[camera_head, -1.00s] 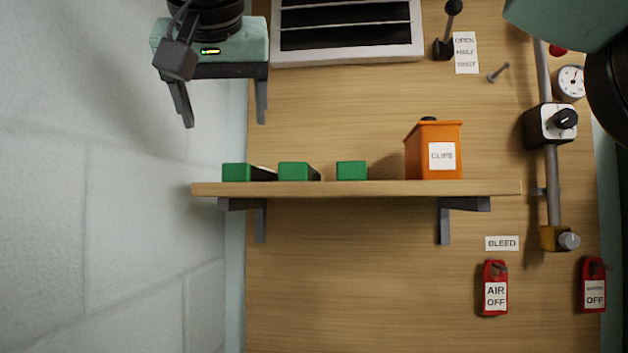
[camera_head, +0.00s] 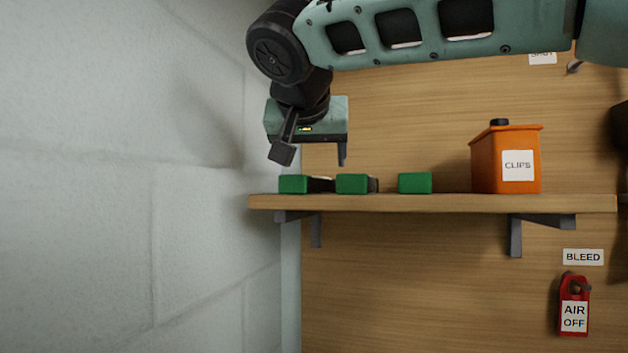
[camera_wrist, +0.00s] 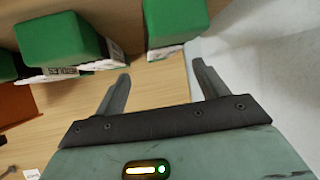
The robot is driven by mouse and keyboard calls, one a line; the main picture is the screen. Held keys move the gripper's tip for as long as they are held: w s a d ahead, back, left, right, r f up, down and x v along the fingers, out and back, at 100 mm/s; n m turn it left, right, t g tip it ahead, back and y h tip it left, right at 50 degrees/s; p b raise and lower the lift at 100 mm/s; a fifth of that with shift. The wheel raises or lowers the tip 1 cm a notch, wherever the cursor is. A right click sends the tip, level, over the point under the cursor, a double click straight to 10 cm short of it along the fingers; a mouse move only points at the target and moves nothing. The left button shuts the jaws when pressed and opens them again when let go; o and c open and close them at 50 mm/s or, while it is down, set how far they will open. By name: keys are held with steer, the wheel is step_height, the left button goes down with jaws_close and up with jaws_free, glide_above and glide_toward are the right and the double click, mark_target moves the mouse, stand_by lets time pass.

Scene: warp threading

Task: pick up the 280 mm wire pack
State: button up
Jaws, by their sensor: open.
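Three green-ended wire packs lie on a wooden shelf (camera_head: 430,204) in the head view: a left one (camera_head: 293,184), a middle one (camera_head: 351,184) and a right one (camera_head: 414,183). Their label text is too small to read, so I cannot tell which is 280 mm. My gripper (camera_head: 312,160) is open and empty, just above the left and middle packs. In the wrist view, its fingers (camera_wrist: 161,72) point towards the pack nearest the wall (camera_wrist: 175,22), apart from it. The middle pack (camera_wrist: 62,42) lies left of the fingers there.
An orange CLIPS bin (camera_head: 492,165) stands on the shelf right of the packs. A pale block wall (camera_head: 120,220) is close on the left. A red AIR OFF tag (camera_head: 574,305) hangs below the shelf. The shelf is bare between the right pack and the bin.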

steer(key=p+x, duration=0.3)
steer(key=x, duration=0.1)
steer(key=shift+a+f, duration=0.15)
steer(key=shift+a, duration=0.1)
steer(key=shift+w+f, duration=0.35)
steer(key=shift+w, duration=0.1)
steer(key=c, duration=1.5)
